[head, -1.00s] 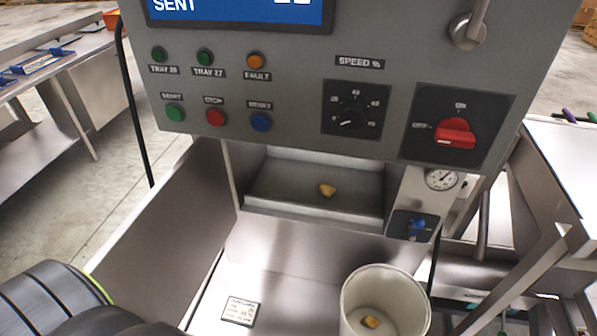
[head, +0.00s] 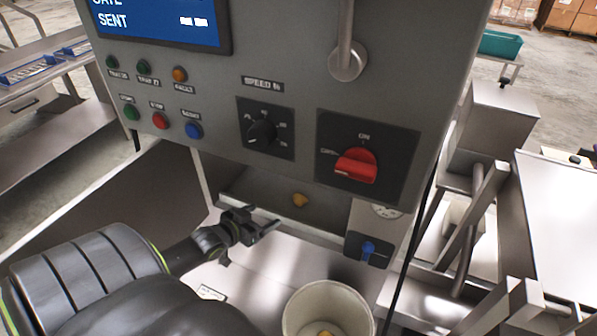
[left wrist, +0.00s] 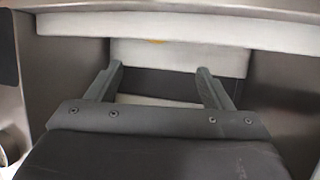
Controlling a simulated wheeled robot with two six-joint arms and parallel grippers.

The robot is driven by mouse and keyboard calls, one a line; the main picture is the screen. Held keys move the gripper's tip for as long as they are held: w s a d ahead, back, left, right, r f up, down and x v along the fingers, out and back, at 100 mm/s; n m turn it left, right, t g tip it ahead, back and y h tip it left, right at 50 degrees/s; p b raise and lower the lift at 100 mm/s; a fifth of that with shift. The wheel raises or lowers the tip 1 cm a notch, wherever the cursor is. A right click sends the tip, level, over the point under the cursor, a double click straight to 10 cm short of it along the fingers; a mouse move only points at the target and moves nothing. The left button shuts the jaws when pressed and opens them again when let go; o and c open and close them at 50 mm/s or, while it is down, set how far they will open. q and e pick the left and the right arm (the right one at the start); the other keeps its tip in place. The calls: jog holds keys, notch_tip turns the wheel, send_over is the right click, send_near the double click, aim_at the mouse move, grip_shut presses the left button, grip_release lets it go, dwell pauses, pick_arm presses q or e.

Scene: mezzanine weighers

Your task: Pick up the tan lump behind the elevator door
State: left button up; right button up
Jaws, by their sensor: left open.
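The tan lump (head: 300,200) lies in the recessed opening under the control panel in the head view, just behind the opening's pale front lip (head: 270,219). In the left wrist view only a thin yellow sliver of a lump (left wrist: 155,41) shows above a pale ledge; the rest is hidden. My left gripper (head: 265,218) is open and empty, in front of the opening and to the lower left of the lump. Its two spread fingers (left wrist: 160,72) point toward the ledge in the left wrist view. My right gripper is not in view.
A cream bucket (head: 328,288) with another tan lump (head: 325,333) stands right of my left gripper. The grey control panel (head: 300,100) with a red switch (head: 356,166) overhangs the opening.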

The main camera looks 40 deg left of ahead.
pick_arm(q)
jog(key=b, duration=0.8)
send_near(296, 201)
jog(key=w+f, duration=0.1)
jog(key=w+a, duration=0.1)
jog(key=shift+w+f, duration=0.35)
jog(key=shift+f, duration=0.05)
jog(key=shift+w+f+b, duration=0.1)
jog(key=shift+w+b, duration=0.7)
jog(key=shift+b, duration=0.1)
jog(key=b+x, duration=0.1)
jog(key=b, duration=0.1)
jog(key=b+x, duration=0.2)
jog(key=shift+w+d+f, duration=0.15)
jog(key=shift+w+d, duration=0.2)
jog(key=shift+w+a+f+b, duration=0.1)
jog(key=shift+w+f+b, duration=0.05)
jog(key=shift+w+b, duration=0.6)
jog(key=shift+c, duration=0.4)
jog(key=c, duration=0.9)
